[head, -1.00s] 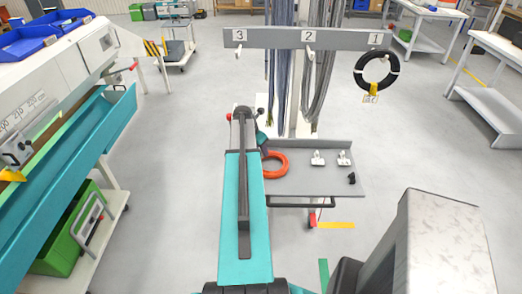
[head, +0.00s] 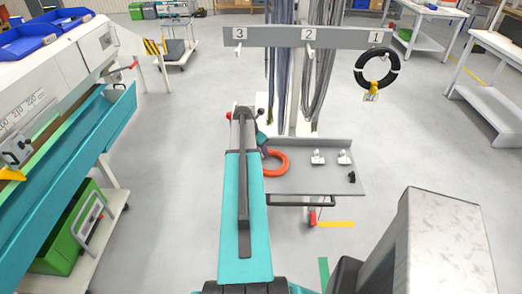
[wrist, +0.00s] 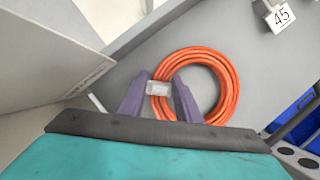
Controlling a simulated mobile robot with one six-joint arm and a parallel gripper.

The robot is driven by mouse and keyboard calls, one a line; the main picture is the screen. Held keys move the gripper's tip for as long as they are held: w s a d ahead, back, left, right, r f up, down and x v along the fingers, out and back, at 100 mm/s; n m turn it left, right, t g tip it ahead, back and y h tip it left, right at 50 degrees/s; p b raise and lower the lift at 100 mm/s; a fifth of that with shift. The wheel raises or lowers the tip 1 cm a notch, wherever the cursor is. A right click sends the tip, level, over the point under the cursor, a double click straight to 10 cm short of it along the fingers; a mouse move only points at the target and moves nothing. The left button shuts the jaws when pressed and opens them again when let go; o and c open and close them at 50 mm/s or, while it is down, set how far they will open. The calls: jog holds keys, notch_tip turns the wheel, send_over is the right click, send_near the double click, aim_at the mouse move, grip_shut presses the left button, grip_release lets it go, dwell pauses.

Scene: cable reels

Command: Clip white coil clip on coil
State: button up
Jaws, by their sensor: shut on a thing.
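An orange coil (head: 276,163) lies flat on the grey tray (head: 305,182), partly hidden behind my arm in the head view. The coil (wrist: 229,86) fills the middle of the wrist view. My gripper (wrist: 159,90) has its two purple fingers on either side of a small white coil clip (wrist: 158,88) and is shut on it. The clip sits at the left part of the coil, over or against its ring. I cannot tell whether the clip touches or grips the coil.
Two white tagged clips (head: 317,158) (head: 344,157) and a black piece (head: 351,177) lie on the tray's right. A numbered rail (head: 340,37) above bears a black coil (head: 360,77) with a yellow tag at hook 1. Cables hang behind the tray.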

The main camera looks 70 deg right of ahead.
jog(key=shift+a+f, duration=0.1)
jog(key=shift+f, duration=0.1)
dwell(0.4)
jog(key=o, duration=1)
jog(key=shift+f, duration=0.1)
jog(key=o, duration=0.4)
jog(key=shift+w+r, duration=0.1)
jog(key=shift+r, duration=0.2)
jog(key=shift+r+p, duration=2.2)
jog(key=shift+r, duration=1.15)
